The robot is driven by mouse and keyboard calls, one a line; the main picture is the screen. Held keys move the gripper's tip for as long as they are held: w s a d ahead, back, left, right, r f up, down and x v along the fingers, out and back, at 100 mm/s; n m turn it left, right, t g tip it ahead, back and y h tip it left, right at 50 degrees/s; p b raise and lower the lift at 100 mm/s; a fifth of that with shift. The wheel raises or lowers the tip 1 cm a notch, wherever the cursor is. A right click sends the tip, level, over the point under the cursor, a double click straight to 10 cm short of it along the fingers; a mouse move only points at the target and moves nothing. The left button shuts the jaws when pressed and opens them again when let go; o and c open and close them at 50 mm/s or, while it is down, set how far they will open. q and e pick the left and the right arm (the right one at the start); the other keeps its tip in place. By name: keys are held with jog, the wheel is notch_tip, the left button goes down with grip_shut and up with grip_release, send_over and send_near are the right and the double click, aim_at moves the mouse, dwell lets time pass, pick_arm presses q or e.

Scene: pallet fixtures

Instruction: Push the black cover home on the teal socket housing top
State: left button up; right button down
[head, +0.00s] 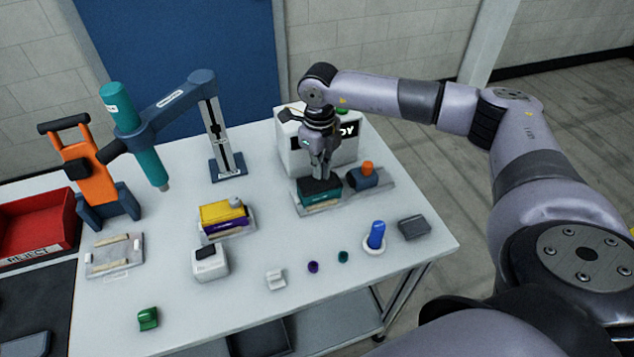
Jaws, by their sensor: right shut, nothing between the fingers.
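The teal socket housing (321,202) stands on a pale fixture plate near the back right of the table. The black cover (318,187) lies on top of it. I cannot tell whether the cover sits flush. My right gripper (320,177) points down with its fingers shut and empty. Its tips are right at the top of the cover, touching it or just above. The fingers hide part of the cover's back edge. My left gripper is not in view.
A grey part with an orange knob (364,177) sits close right of the housing. A white box (292,152) stands behind. A yellow and purple housing (224,216) is to the left. A teal tool on a stand (134,135) hangs further left. Small loose parts lie in front.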

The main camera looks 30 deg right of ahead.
aim_at(319, 181)
jog(key=shift+f+b, duration=0.6)
jog(key=shift+f, duration=0.3)
jog(key=shift+s+f, duration=0.1)
jog(key=shift+f, duration=0.1)
dwell(0.4)
jog(key=shift+r, duration=0.15)
jog(key=shift+r, duration=0.25)
jog(key=shift+r+p, duration=1.9)
jog(key=shift+r, duration=1.35)
jog(key=shift+f, duration=0.1)
